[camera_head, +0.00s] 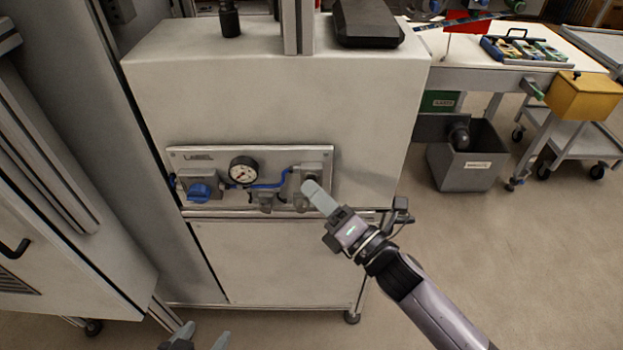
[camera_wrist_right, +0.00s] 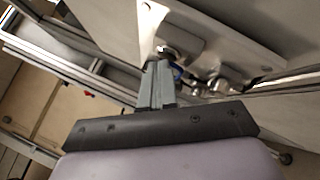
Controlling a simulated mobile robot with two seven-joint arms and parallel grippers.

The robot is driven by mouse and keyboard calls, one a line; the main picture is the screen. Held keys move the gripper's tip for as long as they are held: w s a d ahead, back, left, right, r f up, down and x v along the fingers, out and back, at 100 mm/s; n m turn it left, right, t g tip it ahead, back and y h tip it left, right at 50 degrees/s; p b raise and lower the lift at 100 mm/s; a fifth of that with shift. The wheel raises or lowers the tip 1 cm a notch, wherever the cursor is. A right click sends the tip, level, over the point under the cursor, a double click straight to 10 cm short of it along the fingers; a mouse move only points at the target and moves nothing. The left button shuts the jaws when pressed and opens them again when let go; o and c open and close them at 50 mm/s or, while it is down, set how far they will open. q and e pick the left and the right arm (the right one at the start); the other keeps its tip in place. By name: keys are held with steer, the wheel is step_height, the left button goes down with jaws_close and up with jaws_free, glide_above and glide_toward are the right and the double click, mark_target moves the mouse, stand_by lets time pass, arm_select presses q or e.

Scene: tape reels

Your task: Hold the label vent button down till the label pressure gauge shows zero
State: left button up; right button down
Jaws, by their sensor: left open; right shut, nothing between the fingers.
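The label panel (camera_head: 225,156) is a grey plate on the front of a pale cabinet. Its pressure gauge (camera_head: 243,170) has a white face with a dark rim; the needle is too small to read surely. My right gripper (camera_head: 309,187) is shut and empty, its fingertips at the grey vent block (camera_head: 312,171) at the panel's right end. The fingertips cover the button there, so I cannot tell whether it is pressed. In the right wrist view the shut fingers (camera_wrist_right: 156,68) point at a round metal part (camera_wrist_right: 166,52). My left gripper (camera_head: 202,338) is open and empty at the bottom edge.
A blue knob (camera_head: 199,192) and a blue hose (camera_head: 266,186) are on the same panel. A rail (camera_head: 240,213) runs just under it. A grey bin (camera_head: 466,165) and a worktable (camera_head: 480,58) with a yellow box (camera_head: 580,97) stand at the right. The floor at the right front is clear.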

stand_by(0.5)
steer(key=shift+s, duration=0.8)
steer(key=s+p, duration=0.1)
steer(key=s, duration=0.4)
stand_by(0.4)
steer(key=s+d+f+m+g+h+p, duration=0.1)
steer(key=s+d+f+m+h, duration=0.5)
steer(key=m, duration=0.9)
steer(key=s+d+f+m+g+h+p, duration=0.1)
steer(key=s+d+f+m+g+h, duration=0.2)
steer(key=s+d+f+m+h, duration=0.3)
steer(key=d+f+m, duration=0.5)
steer(key=d+m, duration=0.2)
steer(key=m, duration=0.2)
steer(key=shift+d+f+m, duration=0.15)
steer(key=shift+d+m, duration=0.05)
steer(key=shift+m, duration=0.2)
